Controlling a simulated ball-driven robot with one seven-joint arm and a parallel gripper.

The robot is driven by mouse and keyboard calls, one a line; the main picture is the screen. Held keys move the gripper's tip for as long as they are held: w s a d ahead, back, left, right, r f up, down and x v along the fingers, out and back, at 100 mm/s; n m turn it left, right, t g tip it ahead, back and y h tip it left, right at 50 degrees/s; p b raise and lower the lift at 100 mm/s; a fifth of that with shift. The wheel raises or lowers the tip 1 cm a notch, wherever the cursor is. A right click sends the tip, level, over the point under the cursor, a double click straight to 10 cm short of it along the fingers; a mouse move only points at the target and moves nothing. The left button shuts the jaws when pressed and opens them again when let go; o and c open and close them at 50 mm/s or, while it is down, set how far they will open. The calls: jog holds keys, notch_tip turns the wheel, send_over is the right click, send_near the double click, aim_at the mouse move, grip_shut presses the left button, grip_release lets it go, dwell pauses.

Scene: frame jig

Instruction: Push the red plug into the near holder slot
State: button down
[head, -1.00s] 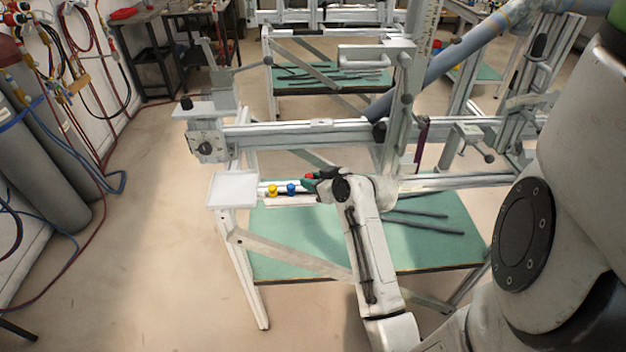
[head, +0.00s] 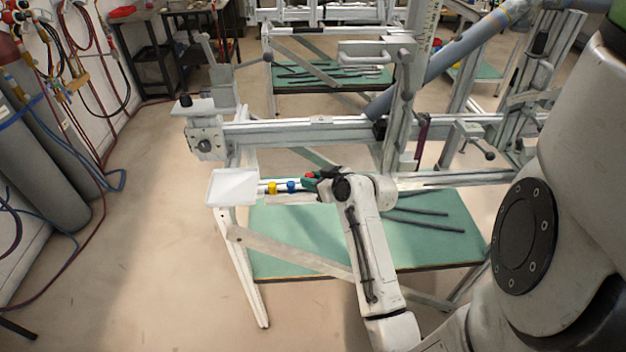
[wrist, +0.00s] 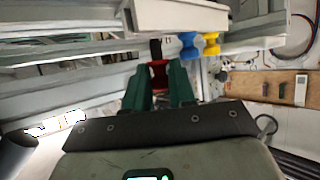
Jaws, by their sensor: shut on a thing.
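My gripper (wrist: 160,80) has two green fingers shut on the red plug (wrist: 158,74), which shows between the fingertips. In the head view the red plug (head: 309,175) is a small red spot at the tip of my gripper (head: 312,181). The blue plug (wrist: 188,43) and the yellow plug (wrist: 211,43) stand in a row beside it. They also show in the head view, blue (head: 291,186) and yellow (head: 272,187). A dark part (wrist: 155,48) lies just beyond the red plug. I cannot tell how deep the plug sits, and the near slot is not clearly visible.
A white tray (head: 233,188) stands left of the plugs at the frame's end. A long grey rail (head: 290,130) runs behind them. A green-topped table (head: 290,250) lies below. Open floor is at the left.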

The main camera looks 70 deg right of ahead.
jog(key=shift+f+b, duration=1)
jog(key=shift+f, duration=0.2)
dwell(0.6)
jog(key=c, duration=0.9)
grip_release()
jog(key=shift+o, duration=0.2)
jog(key=b+v, duration=0.1)
jog(key=v, duration=1)
jog(key=shift+w+f, duration=0.1)
jog(key=shift+w, duration=0.05)
